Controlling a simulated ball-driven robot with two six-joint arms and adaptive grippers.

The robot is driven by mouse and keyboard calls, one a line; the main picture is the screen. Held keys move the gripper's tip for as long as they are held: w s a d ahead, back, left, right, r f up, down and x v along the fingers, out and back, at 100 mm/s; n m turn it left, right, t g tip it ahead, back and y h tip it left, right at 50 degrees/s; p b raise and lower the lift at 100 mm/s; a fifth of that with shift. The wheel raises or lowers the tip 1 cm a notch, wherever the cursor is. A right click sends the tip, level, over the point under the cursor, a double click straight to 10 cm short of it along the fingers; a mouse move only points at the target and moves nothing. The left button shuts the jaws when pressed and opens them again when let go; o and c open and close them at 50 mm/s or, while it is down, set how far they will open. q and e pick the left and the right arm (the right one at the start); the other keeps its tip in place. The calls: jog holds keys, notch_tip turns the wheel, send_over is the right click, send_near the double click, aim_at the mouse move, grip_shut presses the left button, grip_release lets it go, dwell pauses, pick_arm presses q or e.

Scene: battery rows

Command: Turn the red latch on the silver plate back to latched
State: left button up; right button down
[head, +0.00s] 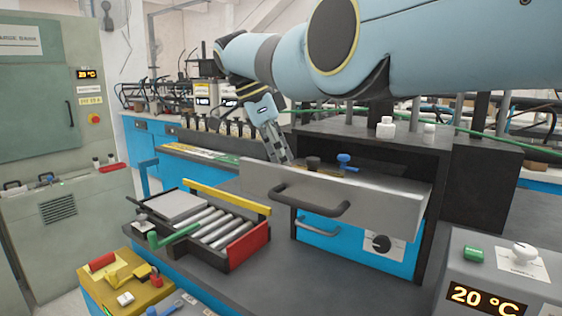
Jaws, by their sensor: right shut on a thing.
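My right gripper (282,152) reaches down from my blue arm, behind the silver front panel (335,198) of a pulled-out drawer. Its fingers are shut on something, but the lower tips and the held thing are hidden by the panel. I cannot make out a red latch on a silver plate there. A dark round knob (314,163) and a blue knob (345,160) show above the panel's top edge, right of the gripper. My left gripper is out of view.
A tray with silver rollers (215,228) and a yellow bar (226,196) stands left of the drawer. The drawer's dark handle (310,199) sticks out forward. A grey 20 °C box (500,275) stands at the lower right. Dark bench top is clear between them.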

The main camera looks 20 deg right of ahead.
jog(key=c, duration=1.1)
grip_release()
jog(key=shift+o, duration=0.2)
notch_tip(320, 180, up, 10)
jog(key=shift+f, duration=0.15)
